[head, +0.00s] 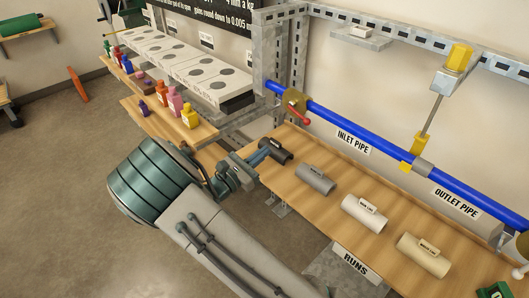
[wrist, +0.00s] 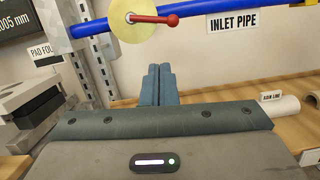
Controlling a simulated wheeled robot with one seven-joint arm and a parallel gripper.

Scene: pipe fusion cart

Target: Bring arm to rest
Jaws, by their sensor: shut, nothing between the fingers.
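My gripper (head: 258,158) is at the left end of the wooden shelf, close to a short black pipe piece. In the wrist view its two blue-grey fingers (wrist: 157,86) are shut together with nothing between them. My arm reaches in from the bottom of the head view, over the floor and the front edge of the shelf. Whether the fingers touch the black piece (head: 277,150) cannot be told.
The wooden shelf (head: 335,180) carries grey, white and tan pipe pieces. Above it runs the blue pipe (head: 350,132) with a red-handled valve (head: 299,113). A bottle shelf (head: 205,132) and a grey block rack (head: 225,100) stand left. Open floor (head: 60,200) lies far left.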

